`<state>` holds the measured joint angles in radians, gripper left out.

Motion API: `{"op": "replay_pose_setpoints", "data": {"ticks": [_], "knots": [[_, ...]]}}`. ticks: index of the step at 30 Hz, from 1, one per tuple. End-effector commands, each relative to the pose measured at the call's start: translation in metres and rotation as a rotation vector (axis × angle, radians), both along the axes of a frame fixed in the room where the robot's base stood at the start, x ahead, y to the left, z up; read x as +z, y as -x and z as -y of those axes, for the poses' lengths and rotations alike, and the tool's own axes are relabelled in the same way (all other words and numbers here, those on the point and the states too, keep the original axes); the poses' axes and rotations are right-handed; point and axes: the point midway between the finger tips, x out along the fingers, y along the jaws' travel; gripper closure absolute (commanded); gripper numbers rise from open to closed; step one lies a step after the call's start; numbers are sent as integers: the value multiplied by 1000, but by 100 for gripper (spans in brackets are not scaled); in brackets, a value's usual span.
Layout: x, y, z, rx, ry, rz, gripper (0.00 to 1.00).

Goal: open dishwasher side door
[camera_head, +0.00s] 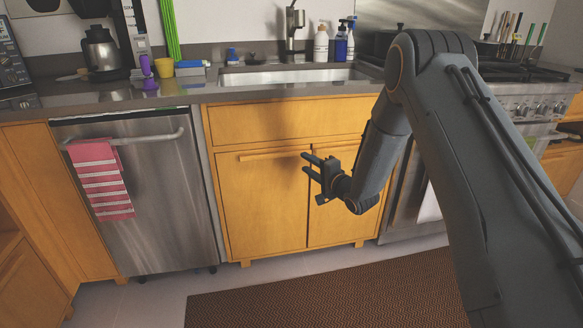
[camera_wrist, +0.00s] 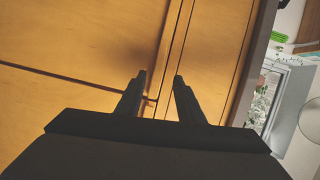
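The dishwasher (camera_head: 160,205) stands at the left with a steel front, a horizontal bar handle (camera_head: 150,138) and a striped red towel (camera_head: 100,178) over the bar. Right of it is a maple sink cabinet. Its left door (camera_head: 262,205), beside the dishwasher, looks shut and has a wooden pull (camera_head: 262,154) along its top. My gripper (camera_head: 306,163) is open and empty in front of the cabinet, by the right end of that pull. Whether it touches the wood I cannot tell. In the wrist view my two fingers (camera_wrist: 160,79) are apart before wooden fronts (camera_wrist: 80,45).
The cabinet's right door (camera_head: 335,220) is partly behind my arm. Above are a wooden drawer front (camera_head: 285,120), the counter (camera_head: 225,92) and a sink (camera_head: 290,76). The stove (camera_head: 535,105) is at the right. A brown mat (camera_head: 330,290) lies on the floor.

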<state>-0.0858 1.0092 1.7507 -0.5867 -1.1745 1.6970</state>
Motion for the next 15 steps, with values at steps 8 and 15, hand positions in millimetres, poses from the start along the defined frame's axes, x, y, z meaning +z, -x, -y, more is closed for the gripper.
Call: {"op": "replay_pose_setpoints", "data": {"ticks": [8, 15], "knots": [[-11, -8, -21, 50, -114, 9, 66], [-10, -36, -44, 50, -111, 10, 66]]}}
